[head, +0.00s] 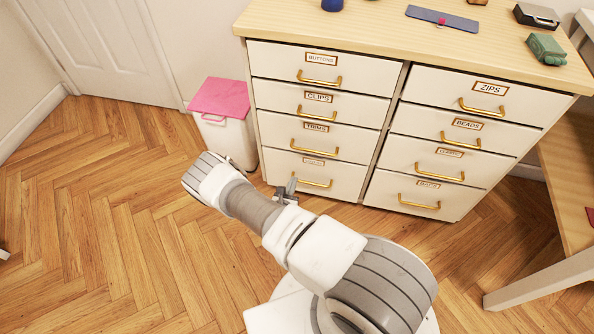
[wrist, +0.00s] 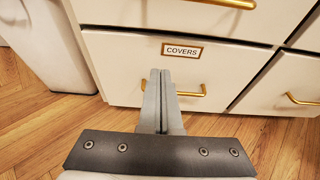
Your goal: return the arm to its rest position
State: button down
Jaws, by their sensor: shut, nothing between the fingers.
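My gripper (wrist: 160,75) points at the lowest left drawer (wrist: 215,75) of the cabinet, labelled COVERS, in the wrist view. Its two grey fingers are together with nothing between them. They overlap the drawer's gold handle (wrist: 190,91) in the picture; I cannot tell whether they touch it. In the head view my gripper (head: 292,182) shows small in front of the same drawer (head: 335,178), beyond my bent white and grey arm. The arm partly hides the gripper and the floor under it.
The cabinet (head: 396,110) has two columns of drawers, all looking shut. A white bin (head: 228,135) with a pink lid (head: 218,97) stands left of it. A table leg (head: 535,285) is at the right. Wooden floor (head: 100,220) is clear at the left.

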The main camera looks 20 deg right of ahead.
jog(key=shift+v, duration=1.45)
jog(key=w+d+r+m+g+h, duration=0.15)
jog(key=r+m, duration=0.25)
jog(key=r, duration=0.4)
jog(key=w+d+r+m+g+h, duration=0.1)
jog(key=w+r+m+g+h, duration=0.2)
jog(key=r, duration=0.6)
jog(key=s+d+r+m+g, duration=0.25)
jog(key=r+m, duration=0.25)
jog(key=r, duration=0.3)
jog(key=s+d+r+m+g, duration=0.1)
jog(key=s+r+m+g, duration=0.15)
jog(key=r+m, duration=0.4)
jog(key=s+a+r+m+t+y, duration=0.1)
jog(key=s+a+r+m+y, duration=0.25)
jog(key=s+r, duration=0.4)
jog(key=s+a+r+m+t+y, duration=0.1)
jog(key=s+a+r+m+y, duration=0.2)
jog(key=s+r+y, duration=0.35)
jog(key=s+a+r+m+t+y, duration=0.1)
jog(key=s+a+r+m+y, duration=0.25)
jog(key=s+r, duration=0.6)
notch_tip(320, 180, up, 22)
jog(key=p, duration=2.1)
jog(key=shift+w+a+r+h, duration=0.2)
jog(key=shift+w+a+h, duration=0.1)
jog(key=shift+w+h, duration=0.1)
